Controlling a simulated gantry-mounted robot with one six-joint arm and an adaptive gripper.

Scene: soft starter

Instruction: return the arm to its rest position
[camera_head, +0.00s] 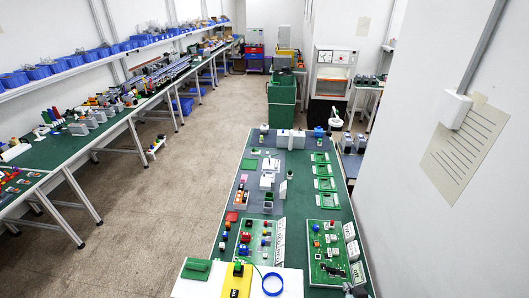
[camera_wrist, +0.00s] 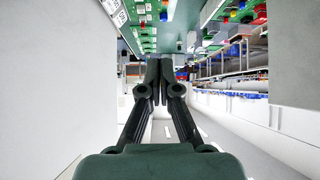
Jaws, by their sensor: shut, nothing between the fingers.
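My gripper (camera_wrist: 159,75) is in the middle of the wrist view, its two dark fingers together with nothing between them. The wrist picture looks upside down, with a green work surface (camera_wrist: 181,38) along the top, beyond the fingertips. The fingers appear apart from the boards and parts there. In the head view I cannot make out my gripper for certain; the long green workbench (camera_head: 298,200) runs down the right of the middle.
On the workbench stand a blue ring (camera_head: 272,284), a yellow fixture (camera_head: 236,281) and a green circuit board (camera_head: 328,253). A side bench (camera_head: 60,158) with several parts lines the left wall. Green bins (camera_head: 282,99) stand behind.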

